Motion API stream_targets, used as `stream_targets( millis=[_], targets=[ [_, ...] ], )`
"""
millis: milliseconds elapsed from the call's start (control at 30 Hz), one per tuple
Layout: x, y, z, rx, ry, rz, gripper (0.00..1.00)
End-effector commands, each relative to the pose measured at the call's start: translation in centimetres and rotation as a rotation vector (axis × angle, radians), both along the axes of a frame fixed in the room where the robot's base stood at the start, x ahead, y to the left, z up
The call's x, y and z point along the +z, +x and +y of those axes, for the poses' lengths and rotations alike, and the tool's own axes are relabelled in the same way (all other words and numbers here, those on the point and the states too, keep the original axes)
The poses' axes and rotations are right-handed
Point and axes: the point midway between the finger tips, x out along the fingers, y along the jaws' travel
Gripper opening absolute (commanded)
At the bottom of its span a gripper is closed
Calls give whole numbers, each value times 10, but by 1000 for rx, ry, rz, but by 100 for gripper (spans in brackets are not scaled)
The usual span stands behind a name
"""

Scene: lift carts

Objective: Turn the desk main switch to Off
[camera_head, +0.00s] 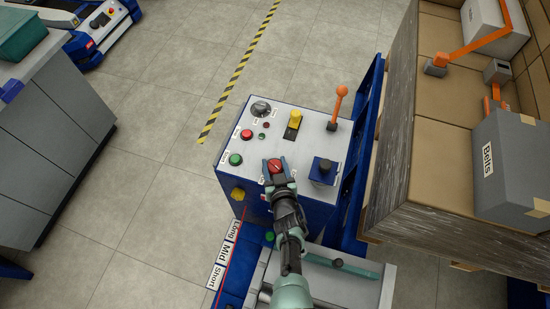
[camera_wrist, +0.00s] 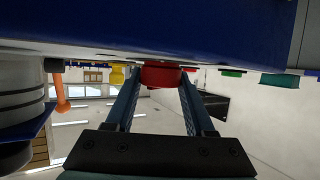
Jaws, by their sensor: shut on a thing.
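The desk (camera_head: 208,173) is a white-topped control panel with dark blue sides. A red rotary switch (camera_head: 275,165) with a pale mark sits near its front edge; I take it for the main switch. My gripper (camera_head: 279,178) reaches it from the front of the desk. In the wrist view, my gripper (camera_wrist: 160,82) has one finger on each side of the red switch (camera_wrist: 161,76) and is shut on it. The label text and the exact switch position are too small to read.
The panel also holds a black knob (camera_head: 260,109), red button (camera_head: 246,134), green button (camera_head: 235,159), yellow switch (camera_head: 294,118), orange lever (camera_head: 337,105) and blue control (camera_head: 325,168). A cardboard-lined crate (camera_head: 400,130) stands close on the right. Open floor lies left.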

Motion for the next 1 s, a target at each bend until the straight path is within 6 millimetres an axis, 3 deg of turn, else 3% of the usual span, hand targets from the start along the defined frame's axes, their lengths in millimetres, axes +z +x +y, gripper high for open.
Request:
stream_targets(
  millis=[700, 1000],
  targets=[
    [1, 1, 1, 323, -4, -10, 0],
    [2, 0, 0, 381, 0, -6, 0]
  ],
)
